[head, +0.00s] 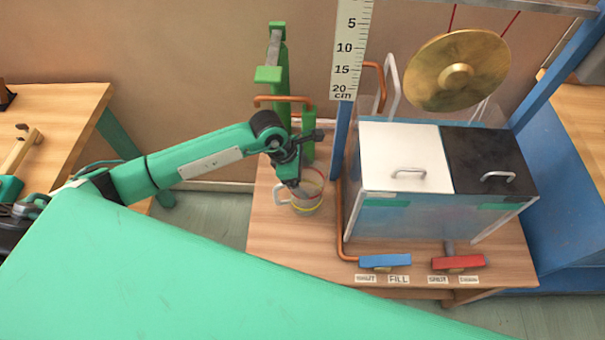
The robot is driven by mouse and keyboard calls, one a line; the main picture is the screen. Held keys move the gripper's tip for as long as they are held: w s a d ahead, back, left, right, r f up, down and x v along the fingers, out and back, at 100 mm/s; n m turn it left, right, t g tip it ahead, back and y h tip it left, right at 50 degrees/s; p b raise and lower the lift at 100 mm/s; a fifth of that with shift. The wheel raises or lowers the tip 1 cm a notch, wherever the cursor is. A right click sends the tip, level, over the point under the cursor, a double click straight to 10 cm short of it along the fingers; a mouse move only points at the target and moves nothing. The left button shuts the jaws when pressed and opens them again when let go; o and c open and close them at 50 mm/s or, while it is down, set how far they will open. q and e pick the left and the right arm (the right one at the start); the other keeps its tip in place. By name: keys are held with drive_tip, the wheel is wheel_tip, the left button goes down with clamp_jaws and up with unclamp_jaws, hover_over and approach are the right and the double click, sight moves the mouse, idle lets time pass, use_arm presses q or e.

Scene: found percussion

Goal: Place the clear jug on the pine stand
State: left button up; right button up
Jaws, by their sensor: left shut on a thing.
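The clear jug (310,203), with a yellow band and a pale handle on its left, is upright at the left end of the wooden bench (265,235). My left gripper (299,190) reaches down to it from above and is shut on it at the rim. The jug's base appears at the bench top, but I cannot tell whether it touches. No thing is clearly the pine stand; a pale wooden piece (20,152) lies on the left table. My right gripper is not in view.
A tank with a white lid (403,155) and a black lid (490,160) stands right of the jug. A copper pipe (340,215) runs between them. Blue (385,261) and red (458,262) handles are at the front. A green post (305,145) stands behind; a gong (458,70) hangs above.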

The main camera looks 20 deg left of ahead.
use_arm(q)
drive_tip(key=o, duration=1.2)
drive_tip(key=shift+c, duration=0.2)
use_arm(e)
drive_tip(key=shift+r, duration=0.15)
use_arm(q)
drive_tip(key=v, duration=1.2)
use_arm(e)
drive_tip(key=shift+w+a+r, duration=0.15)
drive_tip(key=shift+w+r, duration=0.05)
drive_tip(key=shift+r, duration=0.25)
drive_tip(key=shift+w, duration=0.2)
